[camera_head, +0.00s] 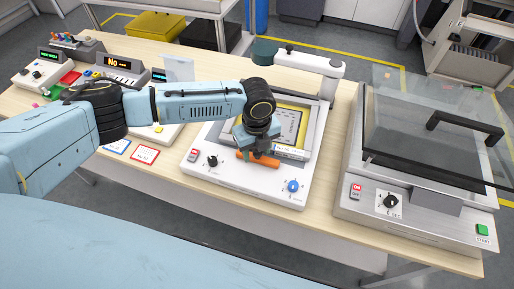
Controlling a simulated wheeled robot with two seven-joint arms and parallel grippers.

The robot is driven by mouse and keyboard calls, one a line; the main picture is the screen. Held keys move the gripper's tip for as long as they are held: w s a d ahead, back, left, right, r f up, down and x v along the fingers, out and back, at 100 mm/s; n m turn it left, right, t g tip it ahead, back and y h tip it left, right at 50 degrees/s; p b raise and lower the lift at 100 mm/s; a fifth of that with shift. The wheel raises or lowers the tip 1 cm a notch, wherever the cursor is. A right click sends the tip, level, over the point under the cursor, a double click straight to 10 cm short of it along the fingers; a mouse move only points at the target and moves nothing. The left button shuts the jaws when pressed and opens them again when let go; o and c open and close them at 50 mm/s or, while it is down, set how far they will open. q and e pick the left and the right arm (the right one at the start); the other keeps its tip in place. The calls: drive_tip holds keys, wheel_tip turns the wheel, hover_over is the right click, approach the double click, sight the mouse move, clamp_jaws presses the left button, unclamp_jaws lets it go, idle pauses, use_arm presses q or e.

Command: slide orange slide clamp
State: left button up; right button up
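The orange slide clamp (267,161) lies at the front edge of the yellow-framed work area on the white machine (247,180) in the middle of the table. My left gripper (243,152) reaches in from the left and points down at the left part of the clamp. Its fingertips are at or just above the clamp; I cannot tell whether they touch or grip it. The wrist and fingers hide part of the clamp and of the work area. My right gripper is not in view.
A white overhead arm with a green end (265,52) stands behind my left wrist. A machine with a raised clear lid (434,110) stands to the right. Small control boxes (124,66) stand at the left. Bare table (220,211) lies in front of the white machine.

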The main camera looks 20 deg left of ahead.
sight(257, 153)
use_arm(q)
drive_tip(key=shift+w+r, duration=0.1)
wheel_tip(257, 153, up, 13)
drive_tip(key=shift+p, duration=0.3)
drive_tip(key=shift+r, duration=0.1)
idle(0.4)
